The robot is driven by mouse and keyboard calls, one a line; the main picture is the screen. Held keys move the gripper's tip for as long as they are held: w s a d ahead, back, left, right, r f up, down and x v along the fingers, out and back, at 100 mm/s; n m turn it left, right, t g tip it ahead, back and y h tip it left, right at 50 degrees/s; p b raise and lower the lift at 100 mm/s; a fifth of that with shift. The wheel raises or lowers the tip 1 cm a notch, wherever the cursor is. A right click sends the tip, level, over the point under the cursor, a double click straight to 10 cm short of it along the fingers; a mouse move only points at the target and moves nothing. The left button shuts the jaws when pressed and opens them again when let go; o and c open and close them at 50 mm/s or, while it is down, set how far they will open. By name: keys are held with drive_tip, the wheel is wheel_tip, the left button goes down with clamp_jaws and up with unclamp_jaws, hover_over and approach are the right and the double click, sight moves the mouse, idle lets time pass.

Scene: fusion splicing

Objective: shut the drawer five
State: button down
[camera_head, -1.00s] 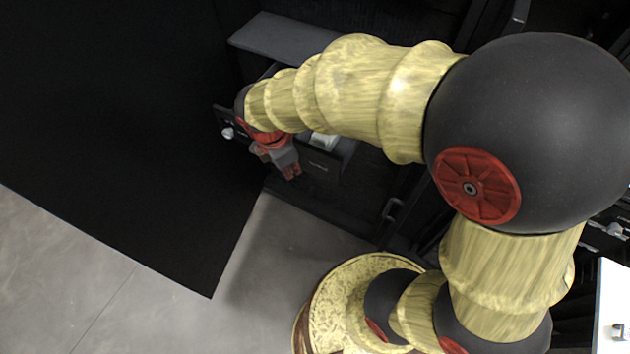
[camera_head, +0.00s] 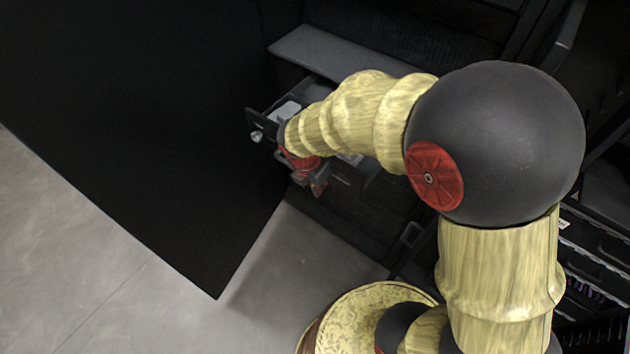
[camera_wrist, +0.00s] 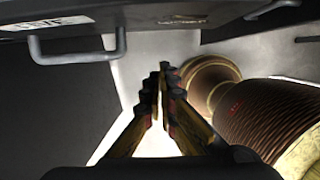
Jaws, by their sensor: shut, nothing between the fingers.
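A dark drawer (camera_head: 262,126) stands pulled out of the black cabinet at upper centre in the head view, with pale items inside. My arm covers its middle, and I cannot read a number on it. My gripper (camera_head: 319,190) hangs just in front of and below the drawer front, with its fingers together and empty. In the wrist view, the gripper fingers (camera_wrist: 162,72) point up toward a dark front panel (camera_wrist: 150,20) with a grey bar handle (camera_wrist: 85,56) and a white label. Whether the fingertips touch the panel is unclear.
A dark shelf (camera_head: 330,52) lies above the drawer. A large black panel (camera_head: 150,130) stands to the left. Grey floor (camera_head: 110,260) is clear at lower left. More cabinet drawers (camera_head: 600,262) with small parts are at the right. My base shows in the wrist view.

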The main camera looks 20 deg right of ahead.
drive_tip(key=w+d, duration=0.1)
drive_tip(key=w+d+f, duration=0.1)
drive_tip(key=d, duration=0.1)
drive_tip(key=shift+w+d+f, duration=0.15)
drive_tip(key=shift+w+d, duration=0.1)
drive_tip(key=shift+w, duration=0.05)
drive_tip(key=shift+d, duration=0.1)
drive_tip(key=w+d+p, duration=0.4)
drive_tip(key=w+d, duration=0.1)
drive_tip(key=d, duration=0.2)
drive_tip(key=w+d+p, duration=0.4)
drive_tip(key=w+d, duration=0.1)
drive_tip(key=d, duration=0.2)
drive_tip(key=w+d+p, duration=0.4)
drive_tip(key=w+d, duration=0.1)
drive_tip(key=d, duration=0.2)
drive_tip(key=shift+w+d+p, duration=0.15)
drive_tip(key=shift+w+p, duration=0.2)
